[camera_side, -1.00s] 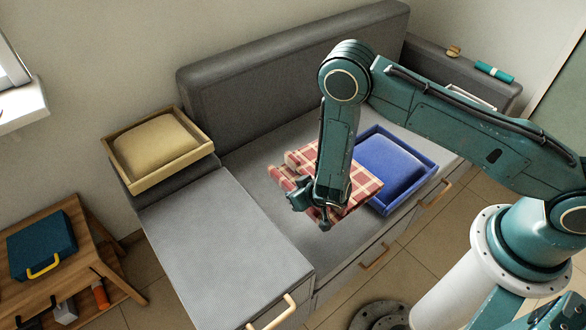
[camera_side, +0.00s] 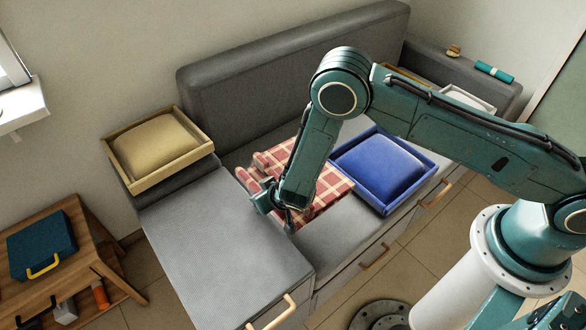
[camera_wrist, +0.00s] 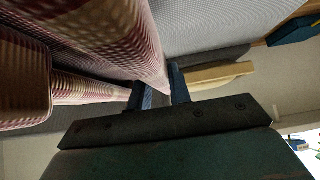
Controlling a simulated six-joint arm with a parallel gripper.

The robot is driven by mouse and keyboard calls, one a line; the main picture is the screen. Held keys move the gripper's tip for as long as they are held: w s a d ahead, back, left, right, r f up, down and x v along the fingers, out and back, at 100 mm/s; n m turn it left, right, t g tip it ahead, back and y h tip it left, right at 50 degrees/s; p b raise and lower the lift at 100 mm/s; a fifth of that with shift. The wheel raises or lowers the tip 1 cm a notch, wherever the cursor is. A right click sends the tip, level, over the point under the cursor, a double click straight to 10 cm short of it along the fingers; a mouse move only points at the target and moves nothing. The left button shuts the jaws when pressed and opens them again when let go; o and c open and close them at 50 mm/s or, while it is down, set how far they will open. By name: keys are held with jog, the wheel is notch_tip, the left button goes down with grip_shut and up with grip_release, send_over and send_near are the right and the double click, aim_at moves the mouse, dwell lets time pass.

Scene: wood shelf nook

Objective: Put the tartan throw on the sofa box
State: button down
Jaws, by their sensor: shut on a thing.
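The tartan throw (camera_side: 323,190) is red with cream lines and looks folded. It shows in the side view over the grey sofa seat, left of the blue tray. My gripper (camera_side: 277,208) is shut on the throw at its left front side. In the wrist view the throw (camera_wrist: 105,35) fills the upper left, and my gripper's fingers (camera_wrist: 158,93) close on its edge. The sofa box is probably the grey sofa (camera_side: 225,225), which has a raised chaise lid with a handle at the left. My arm hides part of the throw.
A blue tray with a blue cushion (camera_side: 385,168) sits right of the throw. A wooden tray with a tan cushion (camera_side: 157,146) rests on the left armrest. A wooden side table (camera_side: 85,255) holds a teal box. The chaise top is clear.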

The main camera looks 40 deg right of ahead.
jog(key=s+a+r, duration=0.1)
jog(key=a+r, duration=0.4)
jog(key=a, duration=0.8)
jog(key=s+a+r, duration=0.1)
jog(key=a+r, duration=0.5)
jog(key=a, duration=0.7)
send_near(188, 264)
jog(key=w, duration=0.3)
jog(key=shift+a+r, duration=0.15)
jog(key=shift+r, duration=0.15)
jog(key=shift+f, duration=2)
jog(key=c, duration=1.3)
grip_release()
